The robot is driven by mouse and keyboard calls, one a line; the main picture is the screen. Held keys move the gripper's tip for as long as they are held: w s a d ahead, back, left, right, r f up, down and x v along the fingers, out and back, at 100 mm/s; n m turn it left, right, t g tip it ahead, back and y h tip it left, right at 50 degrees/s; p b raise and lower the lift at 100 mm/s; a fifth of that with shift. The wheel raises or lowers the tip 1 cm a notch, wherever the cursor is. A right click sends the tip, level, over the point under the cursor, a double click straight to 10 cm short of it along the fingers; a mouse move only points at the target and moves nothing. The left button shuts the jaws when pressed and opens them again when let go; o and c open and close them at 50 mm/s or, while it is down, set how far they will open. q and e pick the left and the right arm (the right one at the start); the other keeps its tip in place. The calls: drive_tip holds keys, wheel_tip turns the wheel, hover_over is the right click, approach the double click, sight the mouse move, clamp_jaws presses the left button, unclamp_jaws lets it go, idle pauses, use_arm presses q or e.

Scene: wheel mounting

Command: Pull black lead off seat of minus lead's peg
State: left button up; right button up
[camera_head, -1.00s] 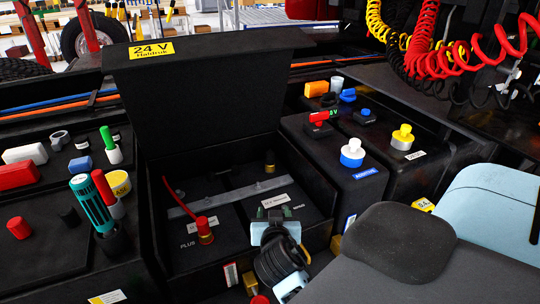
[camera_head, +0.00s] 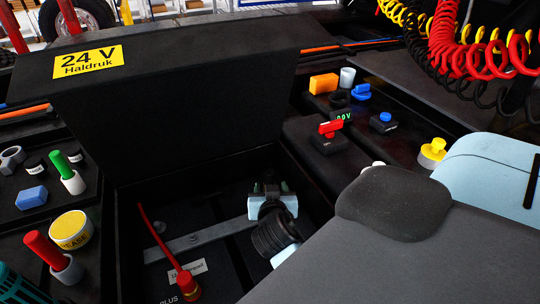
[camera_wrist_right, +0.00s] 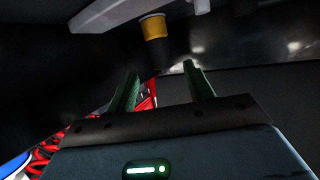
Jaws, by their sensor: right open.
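My right gripper (camera_head: 266,188) is inside the open black battery box, over its right part, and is open. In the right wrist view a peg with a brass-yellow band and a black part (camera_wrist_right: 155,50) stands just beyond the gap between the green fingers (camera_wrist_right: 163,80), apart from them. I cannot tell the black lead's end from the peg in this dark view. In the head view my gripper hides the minus peg. The red lead (camera_head: 158,240) runs to the plus post (camera_head: 188,285) at the box's lower left. My left gripper is not in view.
The raised lid with its yellow 24 V label (camera_head: 88,62) stands behind the box. A metal bar (camera_head: 205,238) crosses the batteries. A red switch (camera_head: 330,130) and knobs sit at right. A green-topped peg (camera_head: 65,170) and a yellow tin (camera_head: 70,230) are at left.

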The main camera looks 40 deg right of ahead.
sight(270, 178)
drive_tip(key=shift+w+d, duration=0.1)
drive_tip(key=shift+w+d, duration=0.15)
drive_tip(key=shift+w, duration=0.05)
drive_tip(key=shift+x, duration=3.55)
clamp_jaws()
